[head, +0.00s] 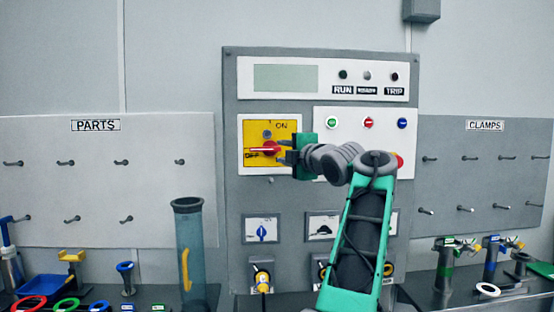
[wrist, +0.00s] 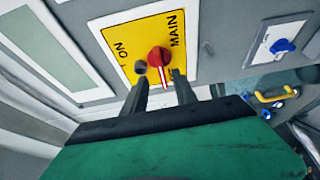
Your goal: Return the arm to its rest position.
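The red main switch knob (head: 263,149) sits on a yellow plate (head: 255,131) marked ON and OFF, on the grey control panel. Its handle lies roughly level in the head view. My gripper (head: 284,151) is just right of the knob, with its green body close to the panel. In the wrist view my gripper (wrist: 159,76) has its two dark fingers apart. The red knob (wrist: 159,57) shows just beyond and between their tips, with gaps beside its handle. I cannot tell whether a finger touches it. My arm reaches up from the bottom of the head view, bent.
The grey control panel (head: 232,200) has a display, buttons and lower switches. A tall clear tube (head: 189,255) stands left of it on the bench. Coloured parts lie at the left, clamps (head: 445,270) at the right. Pegboards flank the panel.

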